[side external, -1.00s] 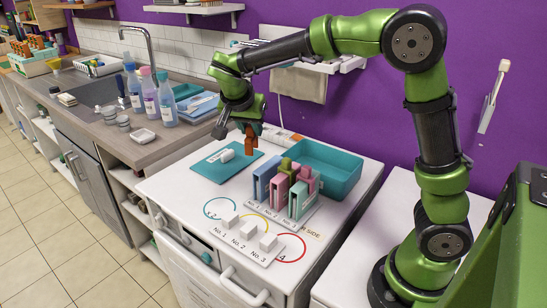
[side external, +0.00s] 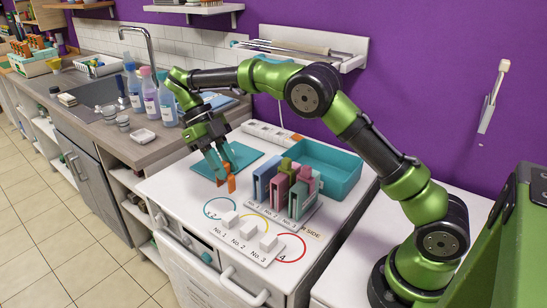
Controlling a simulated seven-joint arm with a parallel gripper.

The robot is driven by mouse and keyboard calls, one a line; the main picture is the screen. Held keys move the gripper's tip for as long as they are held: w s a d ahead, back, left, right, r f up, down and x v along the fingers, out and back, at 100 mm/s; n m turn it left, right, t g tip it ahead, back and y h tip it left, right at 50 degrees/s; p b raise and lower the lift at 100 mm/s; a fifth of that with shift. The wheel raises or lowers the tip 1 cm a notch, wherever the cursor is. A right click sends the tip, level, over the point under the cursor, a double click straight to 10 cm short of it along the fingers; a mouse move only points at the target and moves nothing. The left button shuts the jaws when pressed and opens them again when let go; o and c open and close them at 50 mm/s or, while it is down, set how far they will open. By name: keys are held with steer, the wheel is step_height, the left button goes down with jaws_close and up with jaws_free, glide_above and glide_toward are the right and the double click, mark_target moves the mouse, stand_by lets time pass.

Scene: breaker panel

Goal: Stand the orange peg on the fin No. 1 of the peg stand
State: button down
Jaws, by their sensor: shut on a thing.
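The orange peg (side external: 231,185) is held in my gripper (side external: 225,174), which is shut on it and points down. The peg is forked at its lower end and hangs over the front edge of the teal mat. The peg stand (side external: 246,244) is a white plate near the front of the white top, with three small white fins in a row labelled No. 1, No. 2 and No. 3. Fin No. 1 (side external: 230,218) is the leftmost and is bare. The peg is apart from it, behind it in the picture.
A rack with blue, pink and teal upright pieces (side external: 286,188) stands right of the peg. An open teal bin (side external: 330,165) is behind it. Coloured rings are drawn around the stand. The teal mat (side external: 240,157) lies behind the gripper. Bottles stand on the left counter.

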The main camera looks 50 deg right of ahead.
stand_by(0.4)
steer(key=shift+f, duration=3.5)
steer(key=shift+f, duration=2.25)
steer(key=c, duration=0.8)
jaws_free()
steer(key=shift+v, duration=3.8)
